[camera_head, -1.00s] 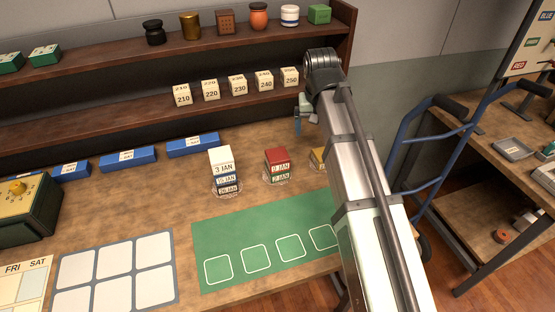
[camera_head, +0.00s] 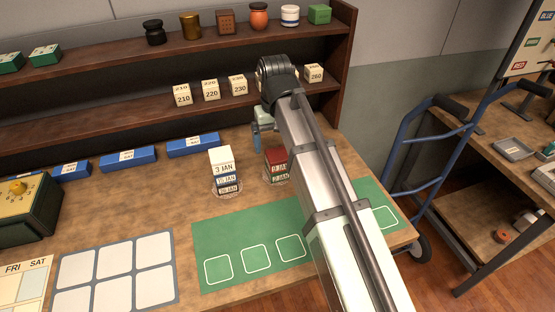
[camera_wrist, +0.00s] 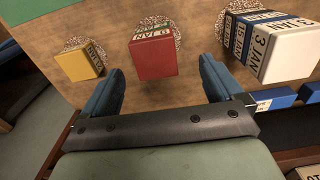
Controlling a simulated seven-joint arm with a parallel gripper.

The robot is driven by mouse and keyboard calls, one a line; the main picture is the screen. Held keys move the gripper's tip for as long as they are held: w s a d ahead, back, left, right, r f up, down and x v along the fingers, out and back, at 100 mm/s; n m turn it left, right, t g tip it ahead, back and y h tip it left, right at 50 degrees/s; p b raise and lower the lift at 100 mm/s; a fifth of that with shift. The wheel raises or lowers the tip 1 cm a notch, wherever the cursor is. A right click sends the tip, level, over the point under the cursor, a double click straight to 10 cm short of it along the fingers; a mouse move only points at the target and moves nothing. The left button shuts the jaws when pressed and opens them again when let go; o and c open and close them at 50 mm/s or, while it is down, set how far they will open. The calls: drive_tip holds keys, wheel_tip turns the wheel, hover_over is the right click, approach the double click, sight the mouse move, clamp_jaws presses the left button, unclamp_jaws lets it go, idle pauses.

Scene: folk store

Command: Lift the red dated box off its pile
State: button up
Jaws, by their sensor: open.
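The red dated box (camera_head: 275,156) is on top of a short pile on a round, clear-looking base on the wooden counter. A green dated box (camera_head: 281,174) is under it. In the wrist view the red box (camera_wrist: 153,56) lies ahead of and between the two blue fingers of my gripper (camera_wrist: 163,82). The fingers are open, apart from the box, with nothing held. In the head view my gripper (camera_head: 262,128) is behind and above the pile, and my arm hides part of the red box's right side.
A white-topped pile (camera_head: 220,158) stands left of the red one. A yellow box (camera_wrist: 79,62) stands on its other side, hidden by my arm in the head view. A shelf (camera_head: 150,110) with number blocks is behind. A green mat (camera_head: 235,235) lies in front.

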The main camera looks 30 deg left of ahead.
sight(277, 154)
drive_tip(key=shift+w+d+f, duration=0.1)
drive_tip(key=shift+w+f, duration=0.05)
drive_tip(key=shift+f, duration=0.95)
drive_tip(key=shift+w+a+f, duration=0.1)
drive_tip(key=shift+w+f, duration=0.1)
drive_tip(key=shift+f, duration=0.85)
drive_tip(key=shift+w+d+f, duration=0.1)
drive_tip(key=shift+w+f, duration=0.05)
drive_tip(key=shift+f, duration=0.95)
drive_tip(key=shift+c, duration=0.2)
drive_tip(key=c, duration=1)
